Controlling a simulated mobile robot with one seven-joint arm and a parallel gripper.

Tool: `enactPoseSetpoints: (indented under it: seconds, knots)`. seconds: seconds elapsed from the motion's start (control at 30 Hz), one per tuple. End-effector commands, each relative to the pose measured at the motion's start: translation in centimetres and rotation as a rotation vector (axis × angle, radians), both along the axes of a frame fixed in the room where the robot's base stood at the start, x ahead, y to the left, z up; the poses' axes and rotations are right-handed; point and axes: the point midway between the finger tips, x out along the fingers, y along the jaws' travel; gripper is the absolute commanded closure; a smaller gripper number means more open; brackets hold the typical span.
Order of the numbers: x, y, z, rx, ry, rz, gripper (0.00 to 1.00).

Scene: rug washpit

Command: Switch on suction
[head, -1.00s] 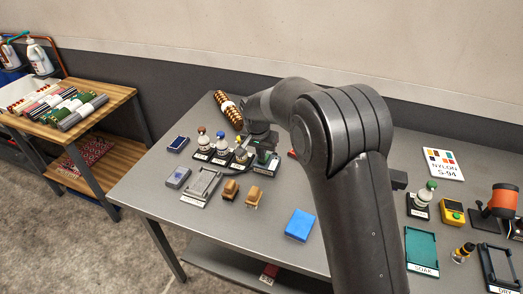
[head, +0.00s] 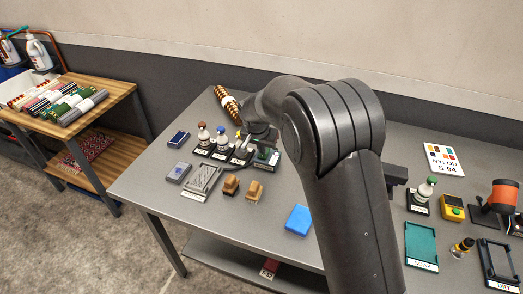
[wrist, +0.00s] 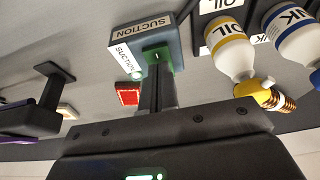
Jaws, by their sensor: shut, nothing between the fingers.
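The suction box (wrist: 150,35) is a grey-blue block with white SUCTION labels and a green panel (wrist: 160,52) with a small white mark. In the head view the box (head: 267,155) stands at the right end of the bottle row, partly under my wrist. My gripper (wrist: 157,85) is shut and empty. Its fingertips are right at the green panel in the wrist view; I cannot tell whether they touch it. The fingertips are hidden by my arm in the head view. I cannot make out the switch position.
The yellow OIL bottle (wrist: 231,50) and blue INK bottle (wrist: 298,42) stand close beside the box. A red object (wrist: 127,96) lies near my fingers. Brown brushes (head: 231,184), a grey tray (head: 203,181) and a blue block (head: 299,220) lie on the table's front part.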

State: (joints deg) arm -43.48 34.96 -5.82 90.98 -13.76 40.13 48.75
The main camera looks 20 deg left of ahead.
Motion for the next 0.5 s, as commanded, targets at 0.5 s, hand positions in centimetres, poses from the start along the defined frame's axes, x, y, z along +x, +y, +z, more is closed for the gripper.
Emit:
enactPoseSetpoints:
  seconds: [0.5]
  knots:
    - [0.31, 0.03, 0.86, 0.002, -0.002, 0.002, 1.00]
